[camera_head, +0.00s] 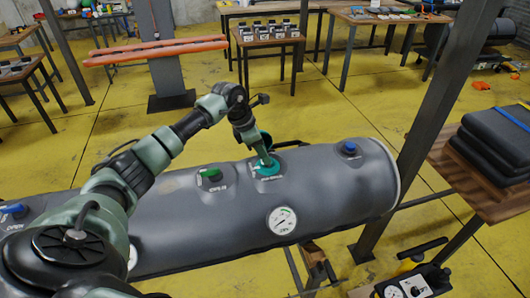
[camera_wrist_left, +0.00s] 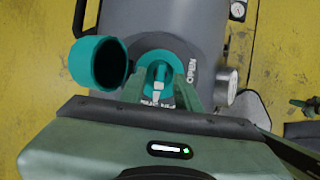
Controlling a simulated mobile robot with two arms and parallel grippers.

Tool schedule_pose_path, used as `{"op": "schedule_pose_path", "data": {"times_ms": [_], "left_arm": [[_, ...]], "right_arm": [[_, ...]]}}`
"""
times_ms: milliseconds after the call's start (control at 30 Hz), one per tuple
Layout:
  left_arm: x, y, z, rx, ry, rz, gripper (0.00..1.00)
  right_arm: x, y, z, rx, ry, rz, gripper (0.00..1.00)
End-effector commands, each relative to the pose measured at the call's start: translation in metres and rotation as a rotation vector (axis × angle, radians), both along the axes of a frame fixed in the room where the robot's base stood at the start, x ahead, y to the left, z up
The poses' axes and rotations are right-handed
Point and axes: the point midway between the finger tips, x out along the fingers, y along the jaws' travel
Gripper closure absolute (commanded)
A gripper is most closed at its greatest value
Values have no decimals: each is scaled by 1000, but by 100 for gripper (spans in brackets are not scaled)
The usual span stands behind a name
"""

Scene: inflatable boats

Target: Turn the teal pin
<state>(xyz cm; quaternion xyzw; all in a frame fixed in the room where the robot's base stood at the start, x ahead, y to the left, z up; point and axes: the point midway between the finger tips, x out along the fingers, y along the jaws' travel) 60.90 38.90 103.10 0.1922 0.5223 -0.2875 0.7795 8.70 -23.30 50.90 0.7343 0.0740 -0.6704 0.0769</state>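The teal pin (camera_wrist_left: 158,76) sits in a round teal valve seat on the grey inflated tube. In the head view the teal valve (camera_head: 268,168) is on the tube's upper side. A teal cap (camera_wrist_left: 98,64) stands open beside it, on the left in the wrist view. My left gripper (camera_head: 266,158) reaches down onto the valve. In the wrist view its green fingers (camera_wrist_left: 160,95) stand on either side of the pin. I cannot tell whether they press on it. The word OPEN is printed beside the seat. My right gripper is not in view.
The grey tube (camera_head: 345,185) also carries a green valve (camera_head: 209,174), blue valves at the right (camera_head: 349,148) and left (camera_head: 14,209), and a round gauge (camera_head: 282,220). A dark post (camera_head: 440,95) stands at the tube's right end. A wooden table (camera_head: 480,165) holds black folded stacks.

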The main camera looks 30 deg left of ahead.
Motion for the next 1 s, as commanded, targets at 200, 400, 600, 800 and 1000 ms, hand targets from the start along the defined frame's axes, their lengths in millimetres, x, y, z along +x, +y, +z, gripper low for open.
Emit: {"op": "schedule_pose_path", "data": {"times_ms": [200,400,600,800,1000], "left_arm": [[5,-5,-15,-1,0,0,67],[5,-5,-17,-1,-2,-1,67],[5,-5,-16,-1,-2,-1,100],[5,-5,-16,-1,-2,2,100],[5,-5,-16,0,-2,42,100]], "right_arm": [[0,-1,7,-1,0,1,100],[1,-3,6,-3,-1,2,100],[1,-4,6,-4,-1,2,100],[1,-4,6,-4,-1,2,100],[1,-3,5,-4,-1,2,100]]}}
